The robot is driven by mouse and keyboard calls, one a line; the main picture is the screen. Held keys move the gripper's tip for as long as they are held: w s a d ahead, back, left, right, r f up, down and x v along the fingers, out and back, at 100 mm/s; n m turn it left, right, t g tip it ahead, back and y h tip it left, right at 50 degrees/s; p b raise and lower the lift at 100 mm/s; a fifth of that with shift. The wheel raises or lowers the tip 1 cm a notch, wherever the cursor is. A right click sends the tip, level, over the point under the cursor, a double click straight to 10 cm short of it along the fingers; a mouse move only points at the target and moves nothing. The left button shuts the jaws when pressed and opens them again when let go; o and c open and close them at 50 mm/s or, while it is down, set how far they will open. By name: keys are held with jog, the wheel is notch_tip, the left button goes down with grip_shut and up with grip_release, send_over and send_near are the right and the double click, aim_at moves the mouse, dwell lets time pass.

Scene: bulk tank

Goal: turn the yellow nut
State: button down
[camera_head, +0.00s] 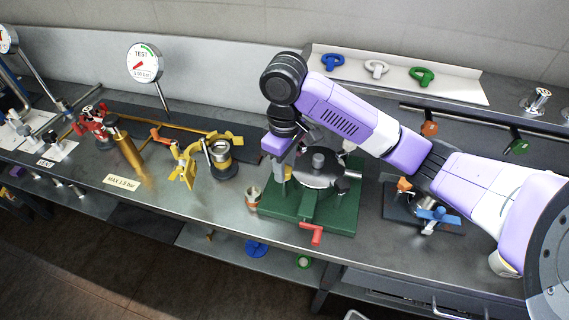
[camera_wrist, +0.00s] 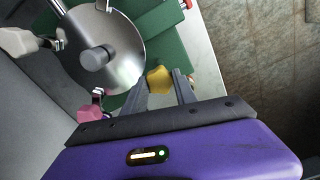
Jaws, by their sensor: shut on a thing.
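The yellow nut (camera_wrist: 160,79) is a lobed knob at the edge of a round steel lid (camera_wrist: 120,48), in the wrist view. My gripper (camera_wrist: 162,82) has one finger on either side of it and is shut on it. The far side of the nut and its shaft are hidden. In the head view my gripper (camera_head: 283,166) points down at the left side of the green-based unit. A small bit of yellow shows there, and the fingers are too small to make out.
In the head view a red handle (camera_head: 312,233) juts from the green base (camera_head: 283,208). A small metal cup (camera_head: 253,197) stands just left of it.

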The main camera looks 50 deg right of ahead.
jog(key=n, duration=0.4)
jog(key=shift+n, duration=0.3)
jog(key=n, duration=0.4)
jog(key=shift+n+b, duration=0.3)
jog(key=n+b, duration=0.1)
jog(key=n, duration=0.3)
jog(key=shift+n+b, duration=0.95)
jog(key=shift+n, duration=1.45)
jog(key=c, duration=1)
grip_release()
jog(key=shift+r, duration=0.15)
